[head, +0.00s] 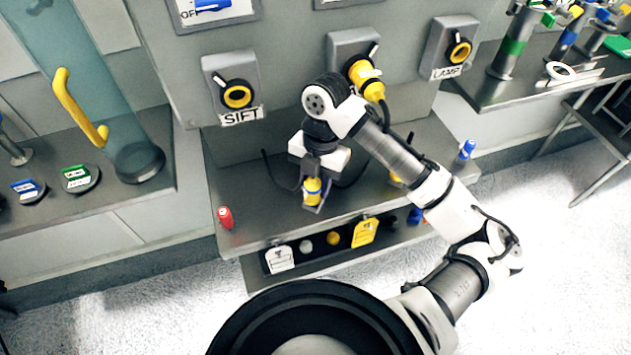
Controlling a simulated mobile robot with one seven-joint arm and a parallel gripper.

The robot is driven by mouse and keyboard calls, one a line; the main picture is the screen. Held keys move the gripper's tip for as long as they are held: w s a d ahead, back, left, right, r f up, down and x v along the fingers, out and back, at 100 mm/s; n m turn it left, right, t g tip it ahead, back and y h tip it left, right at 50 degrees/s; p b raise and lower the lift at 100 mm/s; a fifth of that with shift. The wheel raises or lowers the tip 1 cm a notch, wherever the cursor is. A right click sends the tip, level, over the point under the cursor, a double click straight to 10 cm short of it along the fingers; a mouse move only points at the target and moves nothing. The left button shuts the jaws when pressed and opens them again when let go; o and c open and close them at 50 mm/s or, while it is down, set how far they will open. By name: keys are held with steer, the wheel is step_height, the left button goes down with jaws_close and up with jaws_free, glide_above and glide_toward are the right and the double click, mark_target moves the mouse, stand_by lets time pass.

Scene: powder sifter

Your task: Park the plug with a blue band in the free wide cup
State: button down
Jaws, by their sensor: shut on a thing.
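My gripper (313,205) points down over the grey counter in front of the panel, shut on a small yellow plug with a blue band (312,186). I cannot tell whether the plug touches the counter. A black cable loops beside the gripper. On the low dark ledge below the counter's front edge are a grey round piece (306,246) and a yellow round piece (333,238); I cannot tell whether either is a cup. My arm hides part of the counter and ledge to the right, and no free wide cup is clearly visible.

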steer(key=shift+s+a+f+b, duration=0.15)
steer(key=shift+a+f+b, duration=0.05)
steer(key=shift+f+b, duration=0.3)
steer(key=c, duration=1)
jaws_free()
steer(key=shift+o, duration=0.3)
steer(key=shift+d, duration=0.1)
